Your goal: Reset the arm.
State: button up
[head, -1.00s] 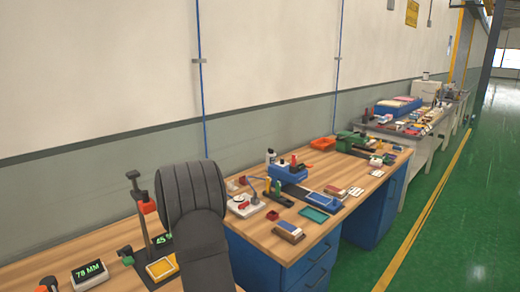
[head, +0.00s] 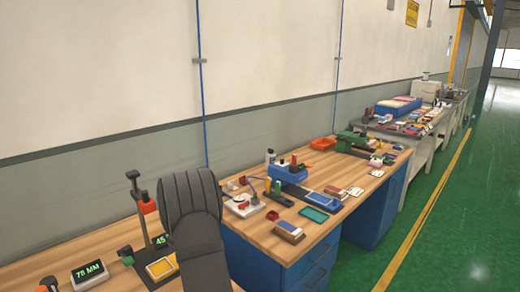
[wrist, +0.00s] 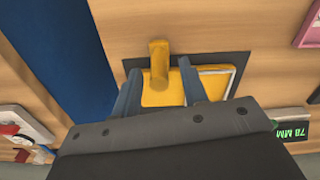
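My gripper (wrist: 157,75) shows in the wrist view with its two blue-grey fingers apart, over a dark base plate (wrist: 238,57). A yellow post (wrist: 159,62) and a flat yellow surface show between and beyond the fingers, and I see nothing clasped. A yellow-framed tray (wrist: 232,72) lies just right of the right finger. In the head view my dark ribbed arm stands over the near bench, and the fingertips are hidden. The yellow tray also shows there (head: 162,268), left of the arm on the dark plate.
A stand with a red-orange head (head: 147,205) rises close left of my arm. The farther bench holds a blue block (head: 288,172), a teal tray (head: 314,214) and other small items.

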notch_tip(320, 180, down, 3)
jog(key=shift+f, duration=0.15)
jog(key=shift+w+d+n, duration=0.3)
jog(key=shift+d+n, duration=0.25)
jog(key=shift+n, duration=0.25)
jog(key=shift+w+d+n, duration=0.45)
jog(key=shift+d+n, duration=0.15)
jog(key=shift+n, duration=0.5)
jog(key=w+d+n, duration=0.1)
jog(key=n, duration=0.1)
jog(key=w+n, duration=0.1)
jog(key=n, duration=0.1)
jog(key=shift+w+d, duration=0.15)
jog(key=shift+d, duration=0.25)
jog(key=w+n, duration=0.1)
jog(key=n, duration=0.1)
jog(key=w+n, duration=0.2)
jog(key=shift+d, duration=0.4)
jog(key=shift+w+n, duration=0.65)
jog(key=shift+n, duration=0.4)
jog(key=shift+w+n, duration=0.65)
jog(key=shift+n, duration=0.4)
jog(key=shift+a, duration=0.1)
jog(key=shift+c, duration=0.4)
